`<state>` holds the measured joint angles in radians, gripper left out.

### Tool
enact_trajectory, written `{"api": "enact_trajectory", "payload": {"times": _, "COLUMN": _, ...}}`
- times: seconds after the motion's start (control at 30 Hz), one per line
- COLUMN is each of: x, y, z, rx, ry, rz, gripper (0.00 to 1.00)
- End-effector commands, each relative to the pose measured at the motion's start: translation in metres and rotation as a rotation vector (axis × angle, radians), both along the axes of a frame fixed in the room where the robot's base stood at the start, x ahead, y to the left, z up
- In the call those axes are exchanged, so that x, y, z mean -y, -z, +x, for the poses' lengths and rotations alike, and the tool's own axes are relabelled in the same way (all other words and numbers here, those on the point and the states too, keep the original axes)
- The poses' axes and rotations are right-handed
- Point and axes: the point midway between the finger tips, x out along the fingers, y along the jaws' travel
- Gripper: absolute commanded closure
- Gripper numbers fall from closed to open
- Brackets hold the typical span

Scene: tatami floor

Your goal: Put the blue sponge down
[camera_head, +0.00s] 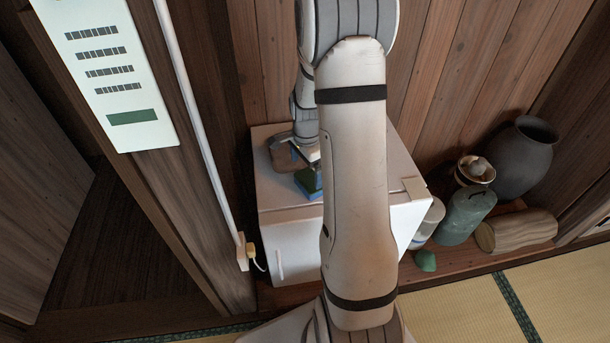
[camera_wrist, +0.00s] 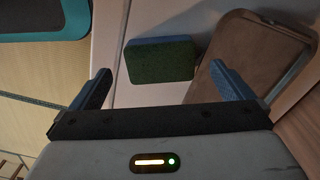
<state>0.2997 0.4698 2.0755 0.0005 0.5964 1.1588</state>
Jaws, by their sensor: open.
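The blue sponge (camera_head: 308,183) lies on top of the small white cabinet (camera_head: 280,196), near its front edge. Its dark green scouring face is up and a blue side shows below it. In the head view my gripper (camera_head: 306,152) is just behind the sponge, partly hidden by my arm.
A brown tray (camera_wrist: 240,48) lies right beside the sponge; it also shows on the cabinet top in the head view (camera_head: 286,158). A wooden post rises at left.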

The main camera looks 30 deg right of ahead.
Motion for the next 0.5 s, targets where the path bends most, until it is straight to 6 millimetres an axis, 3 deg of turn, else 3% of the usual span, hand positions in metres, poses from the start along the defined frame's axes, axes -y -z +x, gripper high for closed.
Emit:
{"api": "enact_trajectory", "payload": {"times": 0.1, "x": 0.0, "y": -0.027, "z": 0.0, "rx": 0.002, "ry": 0.0, "rz": -0.001, "gripper": 0.0}}
{"api": "enact_trajectory", "payload": {"times": 0.37, "x": -0.001, "y": -0.055, "z": 0.0, "rx": 0.001, "ry": -0.008, "rz": -0.001, "gripper": 0.0}}
{"api": "enact_trajectory", "payload": {"times": 0.5, "x": -0.016, "y": -0.076, "z": -0.01, "rx": 0.013, "ry": -0.118, "rz": -0.005, "gripper": 0.0}}
